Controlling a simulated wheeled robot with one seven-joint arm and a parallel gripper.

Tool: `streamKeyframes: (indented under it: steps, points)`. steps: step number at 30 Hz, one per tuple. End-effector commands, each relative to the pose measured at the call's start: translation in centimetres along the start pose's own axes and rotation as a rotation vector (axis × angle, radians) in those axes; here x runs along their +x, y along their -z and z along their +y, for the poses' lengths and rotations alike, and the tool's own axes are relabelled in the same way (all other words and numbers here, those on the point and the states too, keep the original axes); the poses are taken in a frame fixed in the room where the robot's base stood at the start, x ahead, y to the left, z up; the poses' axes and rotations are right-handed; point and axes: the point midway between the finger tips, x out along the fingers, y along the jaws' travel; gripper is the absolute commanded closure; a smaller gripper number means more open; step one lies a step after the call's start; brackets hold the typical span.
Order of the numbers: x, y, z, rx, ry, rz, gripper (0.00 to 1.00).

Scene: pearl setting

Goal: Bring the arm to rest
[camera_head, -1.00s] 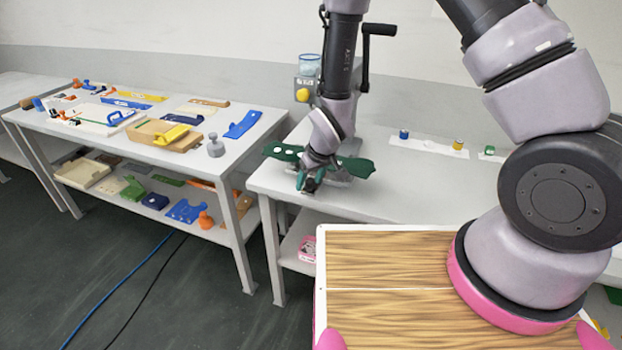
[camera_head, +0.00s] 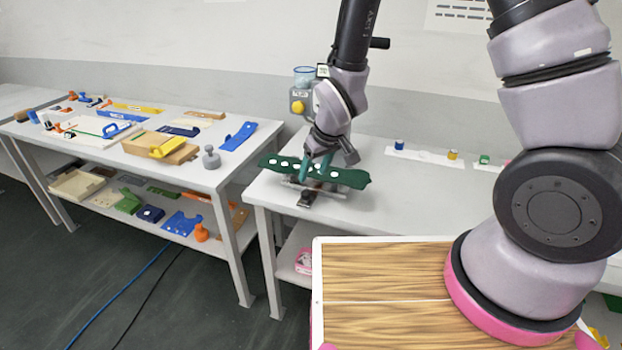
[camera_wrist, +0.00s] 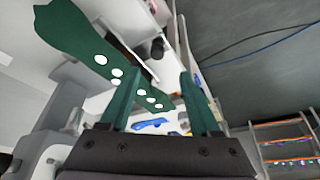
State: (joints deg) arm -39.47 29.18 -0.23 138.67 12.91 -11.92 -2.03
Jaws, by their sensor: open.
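My gripper (camera_head: 317,170) is open, with two teal fingers, just over the green plate as seen in the head view. In the wrist view my gripper (camera_wrist: 161,80) shows its fingers apart, with nothing held between them. The dark green plate (camera_head: 350,179) has white round spots and lies across a grey metal fixture (camera_head: 305,197) on the table. In the wrist view the green plate (camera_wrist: 75,35) runs diagonally from the upper left and passes behind the left finger. Whether a finger touches it I cannot tell.
The table (camera_head: 385,210) also carries a yellow-knobbed device (camera_head: 298,104) at the back and a white strip (camera_head: 425,155) with small coloured pieces. A second table (camera_head: 95,152) at left holds several tools and trays. Dark floor (camera_head: 200,290) lies open in front.

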Motion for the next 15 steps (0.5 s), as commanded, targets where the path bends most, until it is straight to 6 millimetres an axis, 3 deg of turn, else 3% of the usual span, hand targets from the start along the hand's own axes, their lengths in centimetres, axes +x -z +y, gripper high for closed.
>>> streamKeyframes:
  steps: [15]
  points:
    - [-1.24, 0.32, 0.4, 0.015, -0.001, 0.005, 0.37]
